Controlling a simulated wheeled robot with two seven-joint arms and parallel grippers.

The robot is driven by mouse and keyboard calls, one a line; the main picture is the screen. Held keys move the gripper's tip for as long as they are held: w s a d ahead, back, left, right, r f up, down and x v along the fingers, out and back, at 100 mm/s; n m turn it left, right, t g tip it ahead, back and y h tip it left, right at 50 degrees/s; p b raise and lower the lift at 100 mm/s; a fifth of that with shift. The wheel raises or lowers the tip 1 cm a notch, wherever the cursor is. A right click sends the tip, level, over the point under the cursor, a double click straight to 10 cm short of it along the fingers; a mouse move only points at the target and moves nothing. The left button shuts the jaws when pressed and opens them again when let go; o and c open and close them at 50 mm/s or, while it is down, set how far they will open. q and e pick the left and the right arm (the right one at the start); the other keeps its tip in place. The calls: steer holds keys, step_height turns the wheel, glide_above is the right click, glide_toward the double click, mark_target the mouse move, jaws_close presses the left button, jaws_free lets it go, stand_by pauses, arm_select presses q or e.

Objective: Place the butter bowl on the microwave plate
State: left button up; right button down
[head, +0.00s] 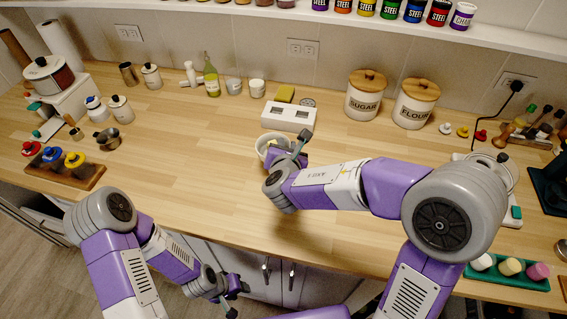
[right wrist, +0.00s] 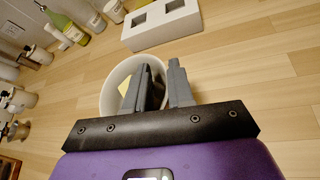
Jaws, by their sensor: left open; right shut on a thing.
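The butter bowl (head: 262,146) is a white round bowl standing on or just above the wooden counter, in front of a white block; I cannot tell if it touches. In the right wrist view the bowl (right wrist: 109,92) shows a yellow piece inside. My right gripper (head: 287,150) is shut on the bowl's wall; in the right wrist view the gripper (right wrist: 162,72) has one finger inside and one outside. My left gripper (head: 232,297) is open and empty, low in front of the cabinet doors. I cannot make out a microwave plate in either view.
A white block with two square recesses (head: 288,116) stands right behind the bowl. Sugar (head: 364,100) and flour (head: 414,106) canisters stand at the back right. A green bottle (head: 211,78) and cups stand at the back. The counter left of the bowl (head: 190,150) is clear.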

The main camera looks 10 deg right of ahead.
steer(key=shift+f+b, duration=0.9)
steer(key=shift+f, duration=1.75)
steer(key=shift+f, duration=0.1)
steer(key=c, duration=1)
jaws_free()
steer(key=shift+o, duration=0.2)
